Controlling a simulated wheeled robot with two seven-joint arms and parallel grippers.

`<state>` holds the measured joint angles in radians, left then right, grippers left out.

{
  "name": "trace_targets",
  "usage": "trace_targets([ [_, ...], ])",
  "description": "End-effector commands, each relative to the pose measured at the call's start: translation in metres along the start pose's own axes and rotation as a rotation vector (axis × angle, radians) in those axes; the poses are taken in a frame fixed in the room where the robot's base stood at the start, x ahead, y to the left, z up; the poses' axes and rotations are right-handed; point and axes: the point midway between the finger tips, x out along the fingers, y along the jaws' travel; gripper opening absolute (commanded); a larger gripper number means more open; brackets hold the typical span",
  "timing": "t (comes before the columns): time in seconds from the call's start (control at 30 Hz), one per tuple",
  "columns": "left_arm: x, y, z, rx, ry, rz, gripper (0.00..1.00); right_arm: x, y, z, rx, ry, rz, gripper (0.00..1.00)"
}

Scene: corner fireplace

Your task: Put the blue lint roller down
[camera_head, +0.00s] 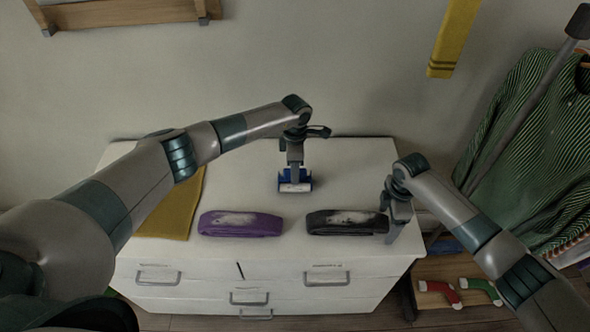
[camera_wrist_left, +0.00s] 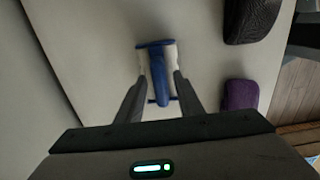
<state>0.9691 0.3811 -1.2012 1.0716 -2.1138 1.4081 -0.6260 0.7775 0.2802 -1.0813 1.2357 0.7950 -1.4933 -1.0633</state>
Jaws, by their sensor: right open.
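The blue lint roller (camera_head: 294,186), blue and white, is at the middle of the white dresser top, beneath my left gripper (camera_head: 295,176). In the left wrist view the lint roller (camera_wrist_left: 158,75) lies between the two fingers of my left gripper (camera_wrist_left: 160,82), which close in on its sides. I cannot tell whether its underside touches the dresser top. My right gripper (camera_head: 392,236) is open and empty at the dresser's right front, beside a black folded item.
A purple folded item (camera_head: 240,224) and the black folded item (camera_head: 347,222) lie along the front of the dresser (camera_head: 350,165). A yellow cloth (camera_head: 178,210) lies at left, partly behind my left arm. A striped garment (camera_head: 535,130) hangs at right. The dresser top around the roller is clear.

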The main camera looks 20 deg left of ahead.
Motion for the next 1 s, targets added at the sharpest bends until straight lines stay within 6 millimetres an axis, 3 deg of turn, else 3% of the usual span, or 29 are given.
trace_targets([
  [0.37, -0.015, 0.001, 0.000, 0.001, -0.001, 0.003, 0.34, 0.000, 0.000, 0.000, 0.000, 0.000, 0.000, 0.78],
  [1.0, -0.113, 0.001, 0.000, 0.001, -0.001, 0.003, 0.34, 0.000, 0.000, 0.000, 0.000, 0.000, 0.000, 0.78],
])
